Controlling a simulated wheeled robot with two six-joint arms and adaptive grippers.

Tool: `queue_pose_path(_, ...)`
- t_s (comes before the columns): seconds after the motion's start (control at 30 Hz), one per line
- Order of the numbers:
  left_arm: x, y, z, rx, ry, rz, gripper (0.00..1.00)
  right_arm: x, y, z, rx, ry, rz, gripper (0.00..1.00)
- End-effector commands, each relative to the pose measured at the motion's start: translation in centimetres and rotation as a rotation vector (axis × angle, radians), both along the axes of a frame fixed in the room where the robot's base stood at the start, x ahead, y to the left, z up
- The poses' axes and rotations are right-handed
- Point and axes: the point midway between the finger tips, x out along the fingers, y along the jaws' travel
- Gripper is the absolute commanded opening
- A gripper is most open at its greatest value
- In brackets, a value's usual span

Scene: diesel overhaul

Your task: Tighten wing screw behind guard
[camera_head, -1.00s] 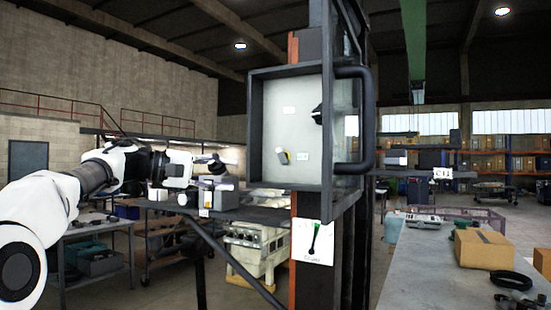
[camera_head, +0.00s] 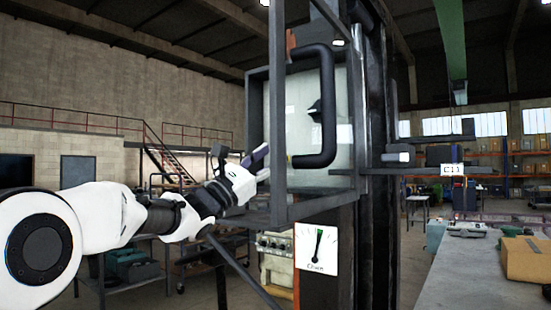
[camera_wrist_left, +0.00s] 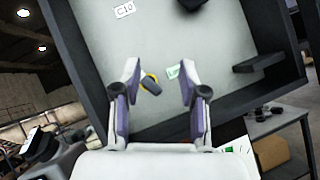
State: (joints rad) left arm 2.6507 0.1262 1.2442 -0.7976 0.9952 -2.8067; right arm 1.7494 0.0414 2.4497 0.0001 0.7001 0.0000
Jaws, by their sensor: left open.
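My left gripper (camera_head: 262,158) is at the left side of a grey open-fronted box (camera_head: 256,105). It also shows in the left wrist view (camera_wrist_left: 158,78), open and empty, pointing into the box. A small dark knob with a yellow band (camera_wrist_left: 151,84), possibly the wing screw, appears between the fingertips, on the pale back panel (camera_wrist_left: 220,45). Its distance from the fingers is unclear. The guard, a framed clear pane with a thick black handle (camera_head: 328,100), stands in front of the box in the head view. A black part (camera_head: 315,110) shows behind it. My right gripper is out of view.
The box's dark lower wall (camera_wrist_left: 245,100) and a small dark ledge (camera_wrist_left: 258,62) lie close to the gripper. A dial card (camera_head: 317,249) hangs below the box. A bench with a cardboard box (camera_head: 526,259) stands at right.

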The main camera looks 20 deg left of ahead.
Motion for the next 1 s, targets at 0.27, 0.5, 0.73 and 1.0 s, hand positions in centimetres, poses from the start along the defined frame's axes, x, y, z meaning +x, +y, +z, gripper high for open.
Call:
queue_pose_path(0.27,0.5,-0.4,-0.9,-0.402,0.144,0.003,0.43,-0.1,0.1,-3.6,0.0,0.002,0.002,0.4)
queue_pose_path(0.5,1.1,-0.5,0.3,-0.759,0.276,0.005,0.43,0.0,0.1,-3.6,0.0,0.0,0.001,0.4)
queue_pose_path(0.73,2.6,-0.8,0.3,-0.817,0.295,0.006,0.43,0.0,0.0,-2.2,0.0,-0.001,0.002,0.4)
queue_pose_path(1.0,2.6,-0.9,0.1,-0.814,0.293,0.006,0.43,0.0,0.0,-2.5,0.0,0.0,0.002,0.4)
